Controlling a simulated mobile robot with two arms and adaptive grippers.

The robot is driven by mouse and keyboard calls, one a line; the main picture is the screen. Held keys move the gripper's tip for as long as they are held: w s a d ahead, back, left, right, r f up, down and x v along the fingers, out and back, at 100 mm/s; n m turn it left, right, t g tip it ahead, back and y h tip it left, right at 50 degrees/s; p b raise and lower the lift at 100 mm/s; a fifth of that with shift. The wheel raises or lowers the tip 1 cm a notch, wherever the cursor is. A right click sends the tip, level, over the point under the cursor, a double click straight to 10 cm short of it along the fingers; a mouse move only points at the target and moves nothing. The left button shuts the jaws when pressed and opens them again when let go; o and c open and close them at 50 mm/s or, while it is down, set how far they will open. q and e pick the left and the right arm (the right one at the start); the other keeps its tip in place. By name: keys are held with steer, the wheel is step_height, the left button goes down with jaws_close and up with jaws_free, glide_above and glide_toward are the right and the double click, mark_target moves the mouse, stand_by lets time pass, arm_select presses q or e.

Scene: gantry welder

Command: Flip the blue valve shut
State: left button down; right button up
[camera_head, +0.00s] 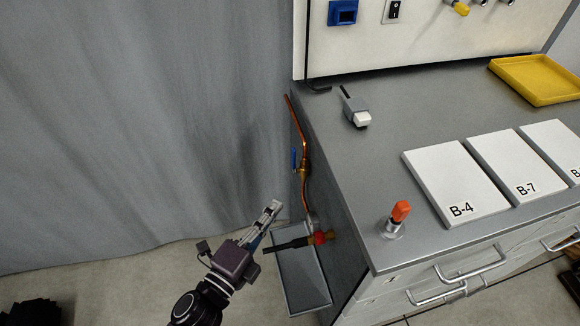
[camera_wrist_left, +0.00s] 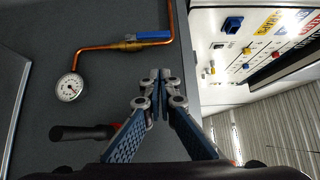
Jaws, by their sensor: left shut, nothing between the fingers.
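The blue valve handle (camera_head: 294,158) is on a brass body in a copper pipe (camera_head: 304,140) on the workbench's left side. In the left wrist view the blue handle (camera_wrist_left: 153,36) lies along the pipe, and the brass body (camera_wrist_left: 130,44) is partly under it. My left gripper (camera_head: 273,207) is below and left of the valve in the head view, apart from it. Its fingertips (camera_wrist_left: 160,75) are together and empty, with the handle above them in the wrist view. My right gripper is not in view.
A dial gauge (camera_wrist_left: 69,87) ends the pipe. A black-handled tool (camera_head: 288,245) with a red part juts out near my left gripper, above a grey tray (camera_head: 304,290). The benchtop holds white plates (camera_head: 455,180) and a yellow tray (camera_head: 540,78). Free room lies left, before the curtain (camera_head: 150,120).

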arm_select(q)
steer(key=p, duration=0.3)
glide_toward(294, 159)
steer(key=w+d, duration=0.4)
steer(key=shift+w+r, duration=0.2)
steer(key=shift+w, duration=0.45)
